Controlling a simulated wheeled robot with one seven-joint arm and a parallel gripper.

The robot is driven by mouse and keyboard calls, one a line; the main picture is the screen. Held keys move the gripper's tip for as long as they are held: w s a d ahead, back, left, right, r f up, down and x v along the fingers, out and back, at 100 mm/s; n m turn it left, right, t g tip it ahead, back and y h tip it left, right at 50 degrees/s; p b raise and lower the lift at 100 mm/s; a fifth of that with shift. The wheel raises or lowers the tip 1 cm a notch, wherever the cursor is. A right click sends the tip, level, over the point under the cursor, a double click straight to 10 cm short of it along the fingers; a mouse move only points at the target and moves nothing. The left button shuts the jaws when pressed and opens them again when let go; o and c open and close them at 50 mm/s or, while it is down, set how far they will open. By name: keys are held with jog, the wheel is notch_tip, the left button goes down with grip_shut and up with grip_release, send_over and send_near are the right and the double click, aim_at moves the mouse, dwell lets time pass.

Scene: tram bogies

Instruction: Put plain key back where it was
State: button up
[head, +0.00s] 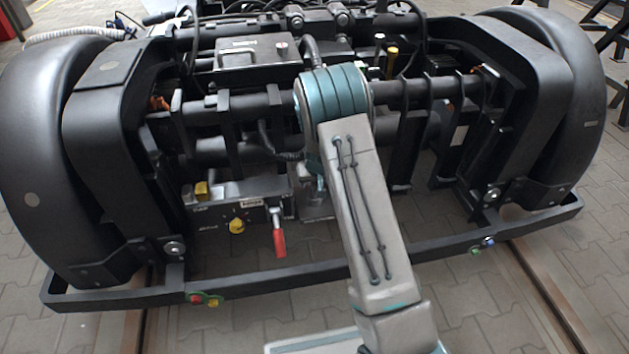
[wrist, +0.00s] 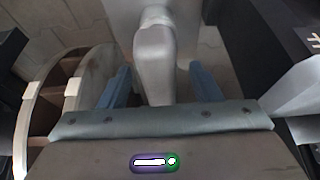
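I cannot pick out a plain key in either view. In the head view my arm covers the middle of the bogie, and my gripper is hidden behind it. In the wrist view my gripper (wrist: 160,82) has its two blue fingers spread apart, with no key visible between them. A panel on the bogie (head: 310,275) carries a yellow knob (head: 237,226) and a lever with a red handle (head: 279,240), left of my arm.
A black frame rail runs along the bogie's front, with small red and green items (head: 205,299) at its left and blue and green ones (head: 484,245) at its right. Large black wheel covers (head: 45,150) stand at both sides. Paved floor (head: 480,320) lies in front.

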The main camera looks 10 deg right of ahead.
jog(key=s+a+r+g+y+p, duration=0.1)
jog(key=s+r+p, duration=0.2)
jog(key=s+r, duration=0.75)
jog(key=s+a+r+g+p, duration=0.1)
jog(key=s+r+p, duration=0.1)
jog(key=s+r, duration=0.8)
jog(key=s+d+r, duration=0.1)
jog(key=s+r, duration=0.3)
jog(key=s, duration=0.4)
jog(key=s+r+g+h, duration=0.1)
jog(key=s+r, duration=0.4)
jog(key=s, duration=0.3)
jog(key=shift+d, duration=0.35)
jog(key=c, duration=0.4)
jog(key=shift+c, duration=0.4)
